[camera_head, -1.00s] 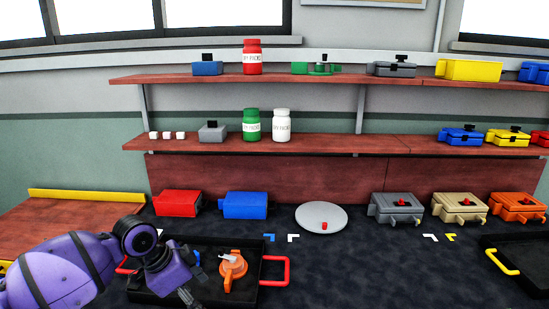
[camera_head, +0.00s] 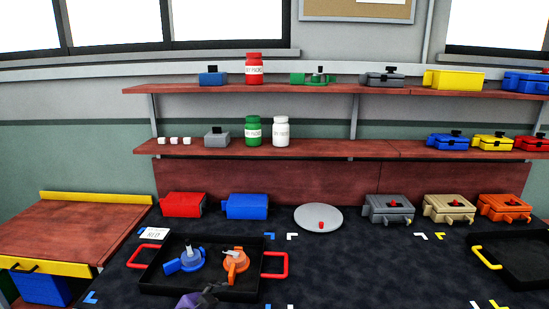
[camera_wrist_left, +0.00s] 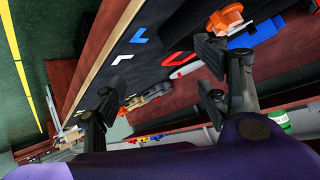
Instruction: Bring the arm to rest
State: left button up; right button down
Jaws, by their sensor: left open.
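My left gripper (camera_head: 207,297) shows only in part at the bottom edge of the head view, in front of the black tray (camera_head: 205,290) with red handles. In the left wrist view its two fingers (camera_wrist_left: 155,92) are spread apart with nothing between them. The tray holds a blue part (camera_head: 190,259) on the left and an orange part (camera_head: 235,262) on the right. The gripper is apart from both parts. The orange part (camera_wrist_left: 224,20) and the blue part (camera_wrist_left: 257,34) also show tilted in the left wrist view. My right gripper is not in view.
A red box (camera_head: 183,205), a blue box (camera_head: 246,206) and a grey round plate (camera_head: 318,217) stand behind the tray. Several lidded boxes and a second black tray (camera_head: 538,278) are at the right. Two shelves (camera_head: 330,147) hang above. The dark worktop between the trays is clear.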

pick_arm(q)
jog(key=s+a+f+n+y+p, duration=0.1)
jog(key=s+f, duration=0.4)
jog(key=s, duration=0.7)
jog(key=s+a+f+n+y+p, duration=0.1)
jog(key=s+a+f+n, duration=0.3)
jog(key=s, duration=0.9)
jog(key=s+a+f+n+y+p, duration=0.2)
jog(key=s+f, duration=0.4)
jog(key=s, duration=0.7)
jog(key=shift+a+f+n+g+y, duration=0.25)
jog(key=shift+n+y, duration=0.35)
jog(key=shift+n, duration=0.5)
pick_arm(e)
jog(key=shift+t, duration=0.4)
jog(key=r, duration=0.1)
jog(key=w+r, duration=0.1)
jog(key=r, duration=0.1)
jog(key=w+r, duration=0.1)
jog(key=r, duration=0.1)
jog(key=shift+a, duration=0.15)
pick_arm(q)
jog(key=shift+s+d, duration=0.1)
